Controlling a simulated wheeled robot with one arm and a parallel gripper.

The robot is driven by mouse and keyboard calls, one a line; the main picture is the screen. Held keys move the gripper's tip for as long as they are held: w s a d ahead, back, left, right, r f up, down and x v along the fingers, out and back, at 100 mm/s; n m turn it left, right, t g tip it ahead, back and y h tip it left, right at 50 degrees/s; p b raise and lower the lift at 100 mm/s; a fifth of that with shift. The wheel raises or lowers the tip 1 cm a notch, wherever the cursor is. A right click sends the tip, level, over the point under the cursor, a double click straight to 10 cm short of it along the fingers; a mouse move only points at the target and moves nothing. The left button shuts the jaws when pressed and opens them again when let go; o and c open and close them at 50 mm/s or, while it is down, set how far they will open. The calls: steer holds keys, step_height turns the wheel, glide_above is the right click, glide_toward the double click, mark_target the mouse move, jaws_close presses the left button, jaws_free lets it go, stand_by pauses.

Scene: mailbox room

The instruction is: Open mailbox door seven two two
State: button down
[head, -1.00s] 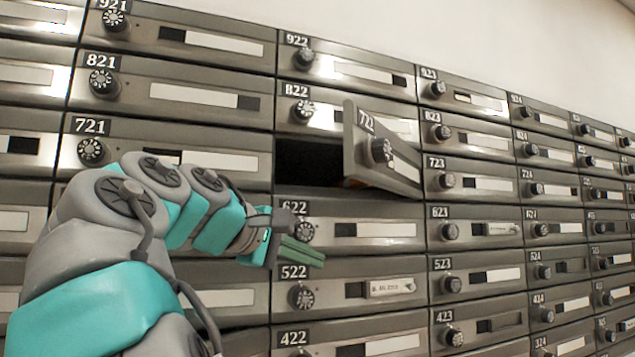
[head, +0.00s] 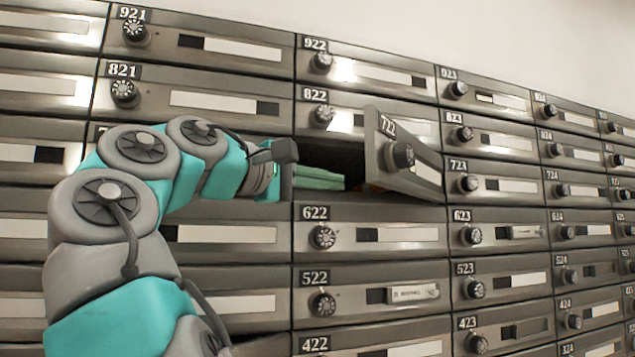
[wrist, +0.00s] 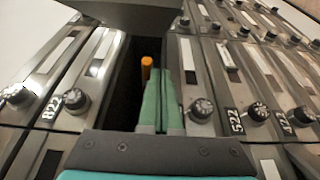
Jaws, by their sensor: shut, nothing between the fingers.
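Mailbox door 722 (head: 410,160) stands partly open, its free left edge swung out from the cabinet and its right side near the frame. Its black dial (head: 400,156) faces outward. Behind it is the dark opening of box 722 (head: 345,155). My gripper (head: 342,182) is shut, with its green fingers held together and empty. They reach into the opening from the left, low and beside the door's free edge. In the wrist view my gripper (wrist: 158,85) points into the dark box, and the open door (wrist: 130,16) shows at the top.
Closed doors surround the opening: 822 (head: 345,118) above, 622 (head: 400,233) below and 723 (head: 505,190) to the right. Their dials stick out. An orange thing (wrist: 146,68) is inside the box beside my fingers. A plain wall (head: 480,35) is above the cabinet.

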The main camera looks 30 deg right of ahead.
mark_target(376, 182)
steer(key=shift+s+d+b, duration=0.45)
steer(key=shift+s+d, duration=0.05)
steer(key=shift+d, duration=0.65)
steer(key=shift+s+d+b, duration=0.45)
steer(key=shift+s+d, duration=0.05)
steer(key=shift+d, duration=0.7)
steer(key=shift+s+d+b, duration=0.45)
steer(key=shift+s+d, duration=0.05)
steer(key=shift+d, duration=0.65)
steer(key=shift+s, duration=0.1)
